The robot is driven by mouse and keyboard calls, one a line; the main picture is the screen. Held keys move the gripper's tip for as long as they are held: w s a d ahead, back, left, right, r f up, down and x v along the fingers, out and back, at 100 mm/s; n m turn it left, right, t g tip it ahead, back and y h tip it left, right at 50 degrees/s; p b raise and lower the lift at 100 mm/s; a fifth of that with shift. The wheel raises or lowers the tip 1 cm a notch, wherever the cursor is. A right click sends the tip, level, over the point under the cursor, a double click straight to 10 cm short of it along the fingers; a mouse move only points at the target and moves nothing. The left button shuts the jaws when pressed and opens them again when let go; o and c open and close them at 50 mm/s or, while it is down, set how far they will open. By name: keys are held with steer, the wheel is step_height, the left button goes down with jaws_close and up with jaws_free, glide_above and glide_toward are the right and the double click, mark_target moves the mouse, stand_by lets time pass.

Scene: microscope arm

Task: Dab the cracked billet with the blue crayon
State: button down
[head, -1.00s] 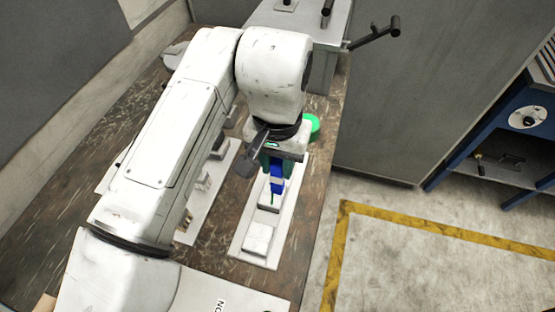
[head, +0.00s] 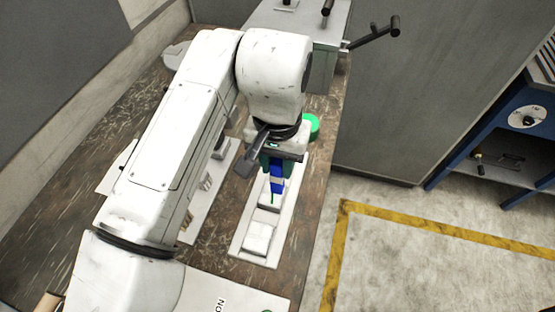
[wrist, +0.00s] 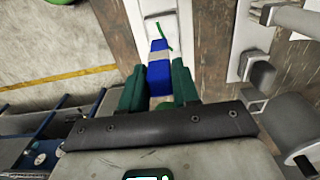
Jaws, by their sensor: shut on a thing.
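My gripper (head: 277,162) has green fingers and is shut on the blue crayon (head: 277,184). In the wrist view the crayon (wrist: 159,66) shows between the fingers (wrist: 157,84), with a pale band across it. A thin green line shows at its far end. The crayon is over a white tray (head: 243,228) that bears pale blocks, one under the crayon (head: 269,203) and one nearer (head: 257,238). I cannot make out a crack on either, nor whether the crayon touches the block beneath it.
A second white tray (head: 196,226) with small grey items lies to the left, partly hidden by my arm. A green round thing (head: 312,124) stands behind my gripper. The table's right edge is close to the tray.

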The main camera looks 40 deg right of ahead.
steer(key=shift+r+p, duration=3.2)
steer(key=shift+r, duration=0.3)
